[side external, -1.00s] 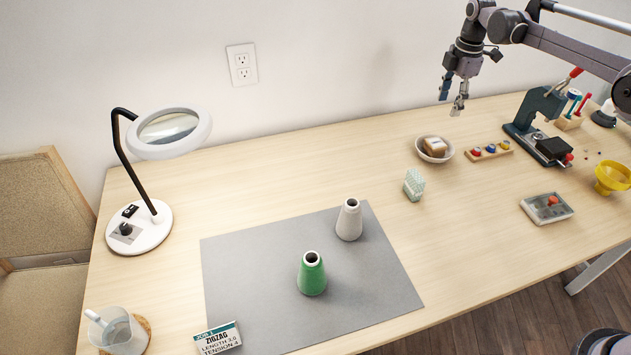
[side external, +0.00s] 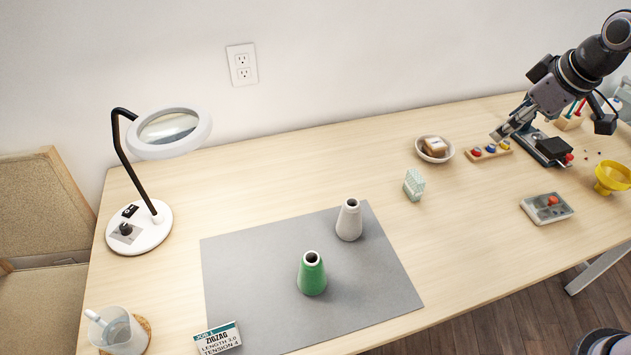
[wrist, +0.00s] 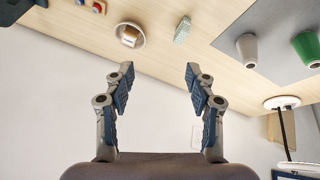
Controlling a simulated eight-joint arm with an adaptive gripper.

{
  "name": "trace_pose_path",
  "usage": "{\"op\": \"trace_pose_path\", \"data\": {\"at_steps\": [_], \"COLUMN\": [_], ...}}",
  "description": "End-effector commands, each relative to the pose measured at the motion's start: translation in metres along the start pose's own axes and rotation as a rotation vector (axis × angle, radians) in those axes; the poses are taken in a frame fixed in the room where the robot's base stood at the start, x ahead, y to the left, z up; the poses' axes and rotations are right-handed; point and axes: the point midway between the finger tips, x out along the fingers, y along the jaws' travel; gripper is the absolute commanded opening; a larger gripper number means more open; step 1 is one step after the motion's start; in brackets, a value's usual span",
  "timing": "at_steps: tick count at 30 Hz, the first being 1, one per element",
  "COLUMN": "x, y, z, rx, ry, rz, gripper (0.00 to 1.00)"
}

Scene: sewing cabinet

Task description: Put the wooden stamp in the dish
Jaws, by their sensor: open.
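The wooden stamp (side external: 434,145) is a small brown block with a pale top. It lies in the white dish (side external: 421,154) near the back right of the table. In the wrist view the stamp (wrist: 129,36) also shows inside the dish (wrist: 141,44). My gripper (side external: 506,131) is to the right of the dish, above the table and apart from the stamp. In the wrist view my gripper (wrist: 160,78) is open with nothing between its fingers.
A wooden holder with colored pieces (side external: 487,152) lies right of the dish. A pale green block (side external: 414,185) stands in front. Two thread cones (side external: 349,221) stand on the grey mat (side external: 240,280).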

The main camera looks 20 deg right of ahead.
Motion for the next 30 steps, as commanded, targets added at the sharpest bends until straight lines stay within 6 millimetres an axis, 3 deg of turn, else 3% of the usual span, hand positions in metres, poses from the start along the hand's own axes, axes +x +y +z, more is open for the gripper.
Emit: {"op": "trace_pose_path", "data": {"at_steps": [6,12,17,30], "x": [-0.003,0.006,0.01,0.01], "y": [-0.036,-0.056,-0.062,-0.063], "z": [0.056,0.091,0.102,0.102], "rx": [0.22,0.37,0.42,0.426], "ry": [0.086,0.145,0.164,0.166], "rz": [0.019,0.021,0.019,0.019], "gripper": [0.56,0.56,0.56,0.56]}}
